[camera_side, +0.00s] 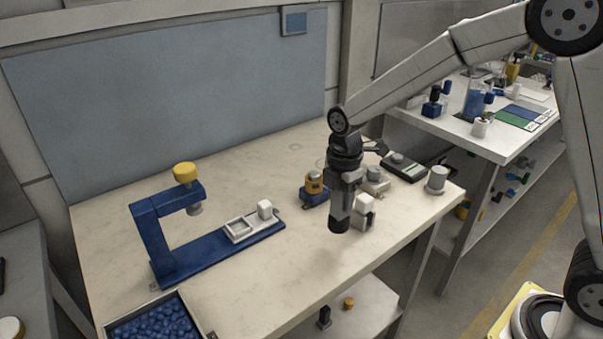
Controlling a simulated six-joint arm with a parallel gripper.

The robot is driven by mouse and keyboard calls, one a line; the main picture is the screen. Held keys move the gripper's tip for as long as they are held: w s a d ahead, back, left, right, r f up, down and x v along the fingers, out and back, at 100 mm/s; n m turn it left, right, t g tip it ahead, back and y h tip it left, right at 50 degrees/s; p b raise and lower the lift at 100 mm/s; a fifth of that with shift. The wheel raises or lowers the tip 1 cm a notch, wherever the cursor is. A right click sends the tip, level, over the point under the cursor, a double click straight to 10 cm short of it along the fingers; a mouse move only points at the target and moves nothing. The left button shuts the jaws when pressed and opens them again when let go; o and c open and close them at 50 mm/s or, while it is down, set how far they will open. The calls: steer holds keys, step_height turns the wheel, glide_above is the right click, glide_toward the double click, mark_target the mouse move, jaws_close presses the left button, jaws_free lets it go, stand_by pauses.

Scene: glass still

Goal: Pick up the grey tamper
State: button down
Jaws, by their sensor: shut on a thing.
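My gripper (341,205) points down over the front right part of the pale table (280,285), in the side view. Its jaws are shut on a dark grey cylindrical piece, which I take to be the grey tamper (339,224). The tamper hangs upright below the fingers, and its upper part is hidden between them. It appears to be above the tabletop, clear of it.
A blue press (150,240) with a yellow knob stands at left, with a white tray (240,230) on its base. The front middle is clear.

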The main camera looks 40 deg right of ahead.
steer(key=s+d+r, duration=0.1)
steer(key=s+r, duration=0.6)
steer(key=s, duration=0.4)
steer(key=shift+s, duration=0.2)
stand_by(0.4)
stand_by(0.4)
stand_by(1.1)
